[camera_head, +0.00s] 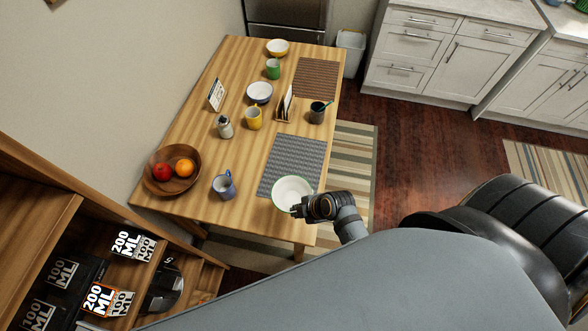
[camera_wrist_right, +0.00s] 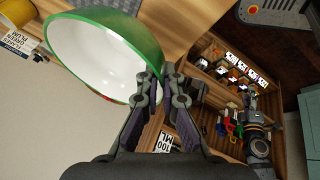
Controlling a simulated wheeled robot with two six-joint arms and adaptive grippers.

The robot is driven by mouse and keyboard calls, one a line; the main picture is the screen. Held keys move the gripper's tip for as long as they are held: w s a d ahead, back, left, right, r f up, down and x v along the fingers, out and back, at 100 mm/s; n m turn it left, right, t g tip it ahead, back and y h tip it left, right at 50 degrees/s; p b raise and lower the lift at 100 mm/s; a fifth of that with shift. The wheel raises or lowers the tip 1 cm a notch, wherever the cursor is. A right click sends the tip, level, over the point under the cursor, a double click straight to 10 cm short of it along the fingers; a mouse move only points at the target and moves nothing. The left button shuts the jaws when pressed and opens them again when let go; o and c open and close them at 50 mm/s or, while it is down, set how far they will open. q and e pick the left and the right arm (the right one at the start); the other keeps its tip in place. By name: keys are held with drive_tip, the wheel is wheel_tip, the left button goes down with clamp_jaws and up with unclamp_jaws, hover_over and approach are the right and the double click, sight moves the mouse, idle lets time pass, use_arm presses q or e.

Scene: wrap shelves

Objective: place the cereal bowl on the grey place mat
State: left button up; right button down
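The cereal bowl (camera_head: 292,188), white inside with a green rim, shows at the near right corner of the grey place mat (camera_head: 293,163) in the head view. It covers part of the mat's near edge; how high it is cannot be told. In the right wrist view the bowl (camera_wrist_right: 95,60) fills the upper left, its outside green. My right gripper (camera_head: 299,209) is shut on the bowl's rim, with the fingers (camera_wrist_right: 162,88) on either side of the wall. My left arm seems to show at the lower right of the wrist view; its fingers are unclear.
A blue mug (camera_head: 224,187) and a wooden fruit bowl (camera_head: 155,184) stand left of the mat. A yellow mug (camera_head: 254,119), a dark cup (camera_head: 318,115) and a napkin holder (camera_head: 285,106) stand behind it. The mat's middle is bare. A shelf with boxes (camera_head: 100,299) is at lower left.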

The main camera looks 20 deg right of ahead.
sight(292, 201)
drive_tip(key=w, duration=0.1)
drive_tip(key=w+d+f, duration=0.1)
drive_tip(key=w, duration=0.2)
drive_tip(key=shift+d+f, duration=0.2)
drive_tip(key=shift+f, duration=0.2)
drive_tip(key=w+d+f+b, duration=0.1)
drive_tip(key=w+f+b, duration=0.1)
drive_tip(key=b, duration=0.1)
drive_tip(key=w+f+b, duration=0.2)
drive_tip(key=w+b, duration=0.1)
drive_tip(key=b, duration=0.1)
drive_tip(key=w+d+f+b, duration=0.1)
drive_tip(key=w+f+b, duration=0.1)
drive_tip(key=f+b, duration=0.1)
drive_tip(key=shift+w+d+b, duration=0.3)
drive_tip(key=shift+w+b, duration=0.1)
drive_tip(key=shift+b, duration=0.25)
drive_tip(key=shift+w+f, duration=0.1)
drive_tip(key=shift+w, duration=0.1)
